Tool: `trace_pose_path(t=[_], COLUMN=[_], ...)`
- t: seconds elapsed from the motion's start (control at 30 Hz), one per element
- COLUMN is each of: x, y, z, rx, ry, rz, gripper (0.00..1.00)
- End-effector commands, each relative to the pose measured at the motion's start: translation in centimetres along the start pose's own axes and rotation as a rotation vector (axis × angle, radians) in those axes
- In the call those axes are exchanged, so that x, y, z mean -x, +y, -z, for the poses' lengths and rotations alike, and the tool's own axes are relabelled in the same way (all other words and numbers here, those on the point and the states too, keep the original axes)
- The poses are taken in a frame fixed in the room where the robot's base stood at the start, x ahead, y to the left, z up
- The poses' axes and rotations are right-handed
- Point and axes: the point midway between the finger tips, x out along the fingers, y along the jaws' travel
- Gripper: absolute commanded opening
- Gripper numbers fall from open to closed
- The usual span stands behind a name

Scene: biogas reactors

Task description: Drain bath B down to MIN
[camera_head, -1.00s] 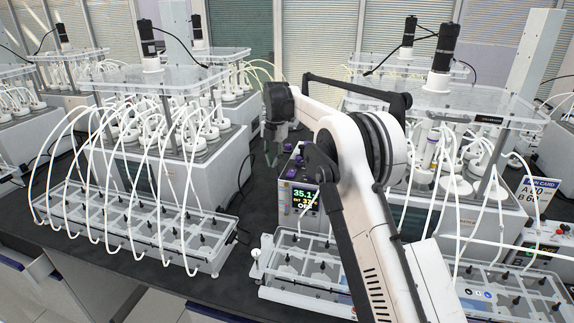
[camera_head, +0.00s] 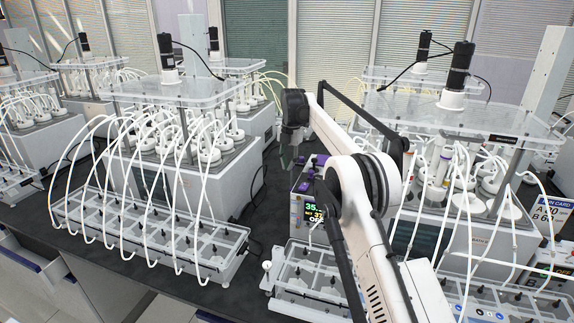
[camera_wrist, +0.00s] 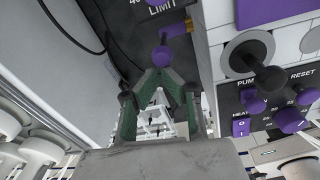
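My gripper (camera_head: 287,158) hangs point-down between the two nearest baths, just left of the controller box (camera_head: 311,200). In the wrist view my gripper (camera_wrist: 160,92) has its green-padded fingers apart, with no held object visible between them. A purple ball knob (camera_wrist: 163,57) shows just beyond the fingertips; I cannot tell if they touch it. A purple-ended brass lever (camera_wrist: 176,30) is near the LIMIT label (camera_wrist: 162,4). The nearest baths are a left bath (camera_head: 180,185) and a right bath (camera_head: 455,240). I cannot read which is B. Their water levels and MIN marks are not legible.
The controller's panel (camera_wrist: 262,105) has purple switches and a PUMP label at the right of the wrist view. A run card (camera_head: 552,212) stands at the far right. Trays with white tubes (camera_head: 150,235) stand in front of the baths. Dark bench shows between the baths.

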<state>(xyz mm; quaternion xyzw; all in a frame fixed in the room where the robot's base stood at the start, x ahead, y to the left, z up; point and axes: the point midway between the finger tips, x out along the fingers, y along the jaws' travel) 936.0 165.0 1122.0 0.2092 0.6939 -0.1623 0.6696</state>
Motion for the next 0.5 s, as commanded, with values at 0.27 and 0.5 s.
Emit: trace_pose_path(t=[0.27,0.5], x=[0.1,2.2], y=[-0.4,-0.4], z=[-0.7,-0.6], rx=[-0.006,-0.006], ry=[-0.011,-0.012], rz=[-0.001,0.0], gripper=[0.0,0.0])
